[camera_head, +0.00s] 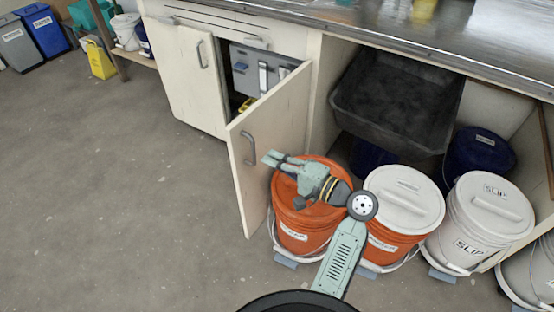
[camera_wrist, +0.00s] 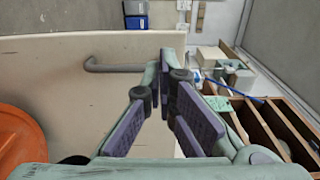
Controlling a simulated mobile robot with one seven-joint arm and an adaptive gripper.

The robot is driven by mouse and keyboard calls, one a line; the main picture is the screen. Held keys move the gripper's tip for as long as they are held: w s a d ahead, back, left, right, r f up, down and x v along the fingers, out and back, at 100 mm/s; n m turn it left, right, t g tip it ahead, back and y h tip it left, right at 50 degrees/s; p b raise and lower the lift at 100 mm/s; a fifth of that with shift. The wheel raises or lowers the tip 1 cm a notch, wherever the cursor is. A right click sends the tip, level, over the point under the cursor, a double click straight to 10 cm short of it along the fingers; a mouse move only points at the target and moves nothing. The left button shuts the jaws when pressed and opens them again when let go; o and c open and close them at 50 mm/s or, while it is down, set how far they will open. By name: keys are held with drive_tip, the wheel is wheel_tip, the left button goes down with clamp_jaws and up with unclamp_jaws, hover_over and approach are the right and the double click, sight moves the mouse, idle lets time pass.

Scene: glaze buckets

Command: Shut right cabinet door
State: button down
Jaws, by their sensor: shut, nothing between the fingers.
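The right cabinet door (camera_head: 283,112) is a cream panel that stands open, swung out from the cabinet front. Its outer face, with a grey bar handle (camera_head: 250,148), is turned towards the orange buckets. My gripper (camera_head: 271,158) is pale green and shut, with nothing between its fingers. It is on the handle side of the door, close to the handle in the head view; whether it touches the door I cannot tell. In the wrist view the door (camera_wrist: 60,85) and its handle (camera_wrist: 113,66) lie left of my fingers (camera_wrist: 168,68).
An orange bucket (camera_head: 300,229) stands below my gripper beside the door. White-lidded buckets (camera_head: 404,197) stand farther right under the counter. The left cabinet door (camera_head: 193,85) is shut. A grey toolbox (camera_head: 250,66) is inside the open cabinet. The floor to the left is clear.

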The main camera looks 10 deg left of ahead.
sight(234, 140)
drive_tip(key=p+x, duration=0.2)
drive_tip(key=x, duration=0.7)
drive_tip(key=shift+a+r, duration=0.1)
drive_tip(key=shift+a, duration=0.05)
drive_tip(key=shift+w+a, duration=0.2)
drive_tip(key=shift+a, duration=0.15)
drive_tip(key=shift+a, duration=0.1)
